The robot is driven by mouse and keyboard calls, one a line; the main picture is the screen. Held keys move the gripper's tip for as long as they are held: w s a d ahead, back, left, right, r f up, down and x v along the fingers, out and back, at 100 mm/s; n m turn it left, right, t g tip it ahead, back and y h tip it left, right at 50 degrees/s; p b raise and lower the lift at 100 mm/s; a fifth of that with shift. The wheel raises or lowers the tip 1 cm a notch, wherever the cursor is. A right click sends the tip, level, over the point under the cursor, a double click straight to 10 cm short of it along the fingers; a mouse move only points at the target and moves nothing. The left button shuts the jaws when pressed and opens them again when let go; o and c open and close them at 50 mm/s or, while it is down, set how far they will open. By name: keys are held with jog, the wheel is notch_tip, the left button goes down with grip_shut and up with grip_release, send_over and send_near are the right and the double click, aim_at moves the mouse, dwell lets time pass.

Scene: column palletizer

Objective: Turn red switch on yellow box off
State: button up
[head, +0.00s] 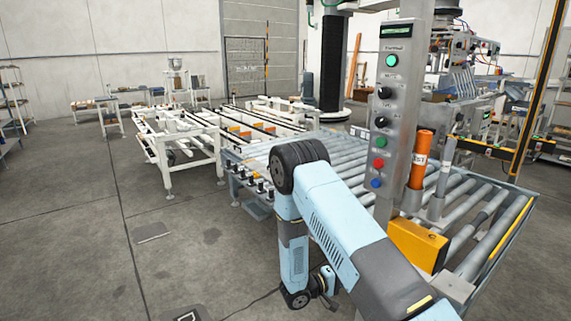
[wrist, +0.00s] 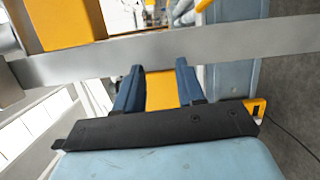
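The yellow box (head: 418,244) is mounted low beside the grey control post in the head view, partly hidden by my arm. No red switch shows on its visible faces. In the wrist view a yellow block (wrist: 65,22) fills the upper left; I cannot tell if it is the same box. My gripper (wrist: 158,68) is open, its two blue fingers apart. A yellow surface (wrist: 160,90) shows between the fingers, and I cannot tell what it belongs to. No switch is visible there. In the head view the fingers cannot be made out clearly.
A grey metal bar (wrist: 200,42) crosses the wrist view just past the fingertips. The control post (head: 400,100) carries several buttons, including a red one (head: 379,163). A roller conveyor (head: 350,150) lies behind my arm. The floor at left (head: 70,220) is open.

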jog(key=s+d+r+m+g+y, duration=0.2)
jog(key=s+r+g, duration=0.1)
jog(key=r, duration=0.6)
jog(key=s+d+r+m+g+y, duration=0.2)
jog(key=s+r+g, duration=0.15)
jog(key=r, duration=0.45)
jog(key=s+d+r+m+g+y, duration=0.2)
jog(key=s+r, duration=0.2)
jog(key=r, duration=0.5)
jog(key=s+a+r+t+y, duration=0.2)
jog(key=s+r+t+y, duration=0.2)
jog(key=s+r, duration=0.5)
jog(key=s+a+r+n+t+y, duration=0.1)
jog(key=s+a+r+t+y, duration=0.1)
jog(key=s+r+y, duration=0.4)
jog(key=shift+s+a+r+t+y, duration=0.25)
jog(key=shift+s+r+t, duration=0.6)
jog(key=shift+s+r, duration=1.25)
jog(key=shift+s+f, duration=0.45)
